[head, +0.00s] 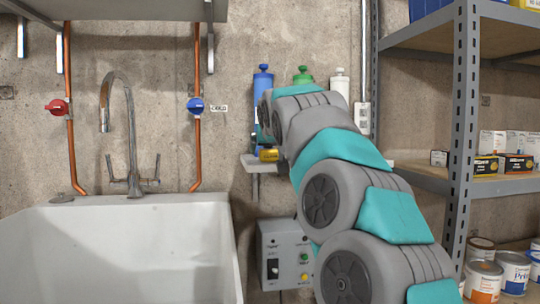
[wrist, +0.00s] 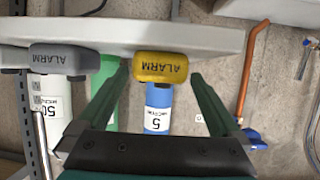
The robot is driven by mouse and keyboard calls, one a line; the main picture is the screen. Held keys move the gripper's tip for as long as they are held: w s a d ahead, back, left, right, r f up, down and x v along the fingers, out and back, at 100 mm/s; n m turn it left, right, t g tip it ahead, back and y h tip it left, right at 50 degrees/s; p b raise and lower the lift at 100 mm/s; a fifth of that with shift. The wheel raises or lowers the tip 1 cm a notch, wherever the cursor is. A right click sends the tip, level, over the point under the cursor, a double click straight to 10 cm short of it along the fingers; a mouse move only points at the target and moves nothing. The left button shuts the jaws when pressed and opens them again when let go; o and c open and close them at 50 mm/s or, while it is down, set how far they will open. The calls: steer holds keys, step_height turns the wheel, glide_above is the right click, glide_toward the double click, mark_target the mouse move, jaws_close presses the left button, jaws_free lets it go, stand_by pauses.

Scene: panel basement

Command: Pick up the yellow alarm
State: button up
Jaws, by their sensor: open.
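The yellow alarm (wrist: 160,67) is a small block with dark ALARM lettering, upside down in the wrist view, at the front edge of a small white shelf (wrist: 110,32). It also shows in the head view (head: 268,155), left of my arm. My gripper (wrist: 160,77) is open and empty. Its two teal fingers appear left and right of the yellow alarm in the wrist view, with a gap on each side. I cannot tell how far short of it the fingertips are. In the head view my arm hides most of the gripper.
A grey alarm (wrist: 62,58) is left of the yellow one in the wrist view. Blue (wrist: 158,105), green (wrist: 106,75) and white (wrist: 52,105) bottles stand behind them. The head view shows a sink (head: 120,250) at left, a control box (head: 285,255) below, and metal shelving (head: 463,130) at right.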

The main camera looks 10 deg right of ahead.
mark_target(271, 149)
steer(key=shift+x, duration=1.6)
steer(key=shift+r, duration=0.1)
steer(key=shift+c, duration=0.2)
steer(key=c, duration=1.3)
steer(key=shift+r, duration=0.2)
